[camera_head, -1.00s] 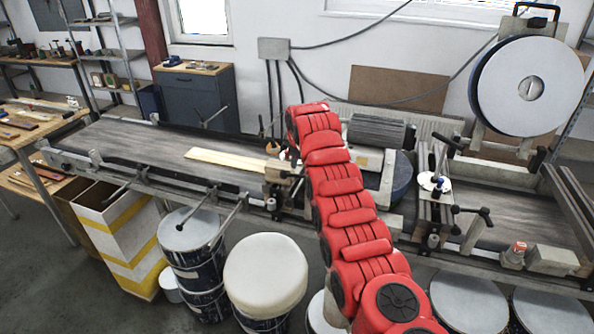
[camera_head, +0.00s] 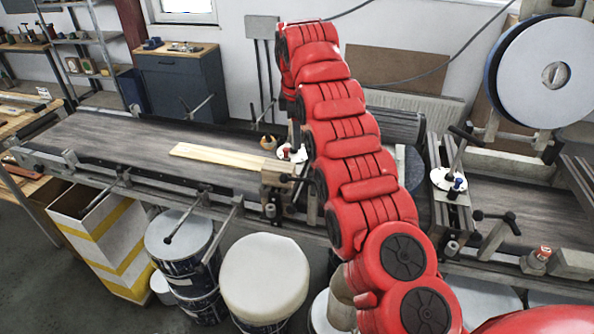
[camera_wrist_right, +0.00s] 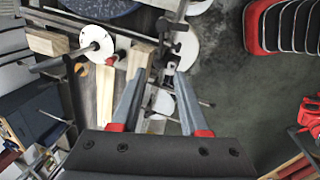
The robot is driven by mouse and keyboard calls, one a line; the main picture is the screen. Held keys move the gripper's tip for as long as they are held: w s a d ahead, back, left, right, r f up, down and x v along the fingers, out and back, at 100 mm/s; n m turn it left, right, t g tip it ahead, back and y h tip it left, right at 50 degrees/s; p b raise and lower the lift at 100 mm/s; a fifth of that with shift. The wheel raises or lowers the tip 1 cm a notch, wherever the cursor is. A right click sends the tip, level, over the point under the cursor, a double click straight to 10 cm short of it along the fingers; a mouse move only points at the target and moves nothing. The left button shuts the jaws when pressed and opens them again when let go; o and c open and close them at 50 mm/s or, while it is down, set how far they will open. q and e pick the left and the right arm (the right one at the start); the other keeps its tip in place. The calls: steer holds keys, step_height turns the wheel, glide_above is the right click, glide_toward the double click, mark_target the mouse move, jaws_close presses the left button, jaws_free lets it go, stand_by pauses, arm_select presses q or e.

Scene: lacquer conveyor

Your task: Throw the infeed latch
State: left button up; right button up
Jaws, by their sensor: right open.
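On the infeed side, a white disc (camera_head: 284,154) shows beside my red right arm, partly hidden by it. In the right wrist view a white disc (camera_wrist_right: 96,44) carries a dark lever handle (camera_wrist_right: 55,62) pointing left; it looks like the infeed latch, but I cannot be sure. My right gripper (camera_wrist_right: 158,74) is open and empty, with its fingers to the right of and below that disc, apart from the handle. In the head view the gripper is mostly hidden behind my arm. My left gripper is not in view.
A pale wooden strip (camera_head: 225,158) lies on the dark infeed belt (camera_head: 125,143). A similar lever on a white disc (camera_head: 447,180) stands right of my arm. A large white roll (camera_head: 546,75) is at the upper right. Lidded drums (camera_head: 263,278) stand in front.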

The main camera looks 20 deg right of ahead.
step_height(320, 180, down, 4)
steer(key=r+b, duration=0.1)
steer(key=b, duration=0.1)
steer(key=p, duration=0.4)
glide_toward(300, 179)
steer(key=f, duration=0.2)
steer(key=w+f, duration=0.1)
steer(key=f, duration=0.2)
steer(key=shift+d+f, duration=0.2)
steer(key=shift+f, duration=0.1)
steer(key=shift+w+f, duration=0.2)
steer(key=shift+f, duration=0.15)
steer(key=shift+f+p, duration=0.45)
steer(key=shift+f, duration=0.05)
steer(key=shift+f, duration=0.15)
jaws_close()
